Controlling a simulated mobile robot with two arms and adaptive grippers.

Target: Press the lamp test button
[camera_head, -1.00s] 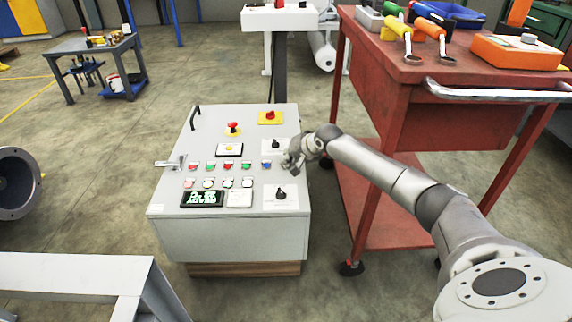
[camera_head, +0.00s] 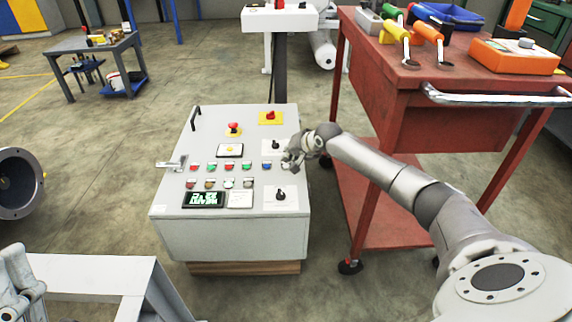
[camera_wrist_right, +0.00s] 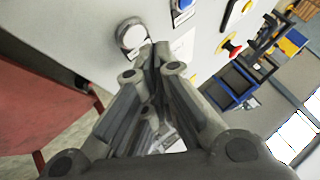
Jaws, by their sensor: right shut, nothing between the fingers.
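The grey control panel (camera_head: 165,195) stands in the middle of the head view, with a sloped face of buttons, lamps and knobs. My right gripper (camera_head: 288,162) is shut and empty, low over the panel's right edge. In the right wrist view, the shut fingertips (camera_wrist_right: 155,48) are close to a round white button (camera_wrist_right: 131,38) with a metal rim, which may be the lamp test button. I cannot tell whether they touch it. In the head view the gripper hides that spot. A grey gripper-like part (camera_head: 22,283), likely my left gripper, shows at the lower left.
A blue button (camera_head: 267,165) lies just left of the right gripper. Black knobs (camera_head: 279,194) and red mushroom buttons (camera_head: 233,128) stick up from the panel. A red tool cart (camera_head: 385,120) stands close on the right.

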